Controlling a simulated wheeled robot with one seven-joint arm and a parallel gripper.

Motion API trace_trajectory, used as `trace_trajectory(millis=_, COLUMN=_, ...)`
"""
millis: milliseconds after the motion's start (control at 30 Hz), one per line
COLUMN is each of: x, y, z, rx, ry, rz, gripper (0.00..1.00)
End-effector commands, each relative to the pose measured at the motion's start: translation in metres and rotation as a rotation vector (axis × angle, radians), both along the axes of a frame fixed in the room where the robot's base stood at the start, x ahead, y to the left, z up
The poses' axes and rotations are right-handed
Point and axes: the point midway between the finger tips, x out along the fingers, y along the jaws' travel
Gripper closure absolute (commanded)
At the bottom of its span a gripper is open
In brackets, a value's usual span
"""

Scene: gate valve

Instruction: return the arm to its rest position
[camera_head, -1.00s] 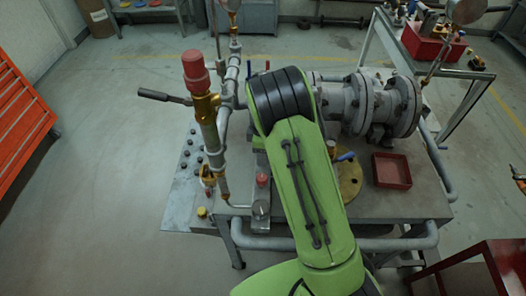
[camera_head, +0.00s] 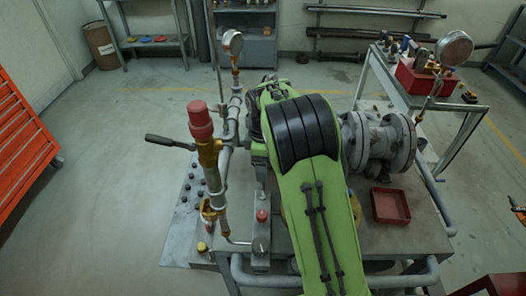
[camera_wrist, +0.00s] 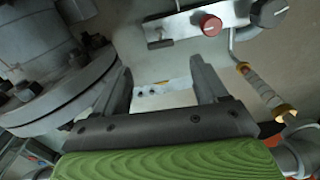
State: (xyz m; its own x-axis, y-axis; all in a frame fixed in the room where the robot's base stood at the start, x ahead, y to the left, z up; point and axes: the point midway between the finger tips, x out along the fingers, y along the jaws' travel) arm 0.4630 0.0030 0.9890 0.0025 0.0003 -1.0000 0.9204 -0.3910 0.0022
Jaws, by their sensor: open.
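My green arm (camera_head: 325,215) reaches over the metal workbench from the near side, its black-banded elbow in front of the pipework. The fingers point toward the bench and a light plate with small dark holes or studs. A grey flanged valve body (camera_head: 380,145) stands right of the arm and a large flange (camera_wrist: 60,95) fills the wrist view's left side.
A vertical pipe with a red cap (camera_head: 200,118) and side lever (camera_head: 168,141) stands left of the arm. A red button (camera_head: 262,215) is on the bench, also seen in the wrist view (camera_wrist: 210,25). A red tray (camera_head: 390,205) lies right.

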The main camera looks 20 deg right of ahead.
Motion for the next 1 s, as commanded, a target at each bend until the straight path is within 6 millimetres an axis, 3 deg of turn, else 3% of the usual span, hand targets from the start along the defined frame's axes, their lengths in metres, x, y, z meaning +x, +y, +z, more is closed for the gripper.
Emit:
trace_trajectory(millis=100, x=0.001, y=0.000, z=0.026, rx=0.000, ry=-0.003, rz=0.000, gripper=0.28)
trace_trajectory(millis=200, x=0.000, y=0.000, z=0.035, rx=0.001, ry=-0.001, rz=0.001, gripper=0.28)
trace_trajectory(millis=767, x=-0.004, y=0.000, z=0.043, rx=0.007, ry=-0.009, rz=-0.022, gripper=0.28)
trace_trajectory(millis=867, x=-0.025, y=0.000, z=0.075, rx=0.038, ry=-0.059, rz=-0.137, gripper=0.28)
trace_trajectory(millis=1000, x=-0.086, y=0.002, z=0.128, rx=0.112, ry=-0.153, rz=-0.405, gripper=0.28)
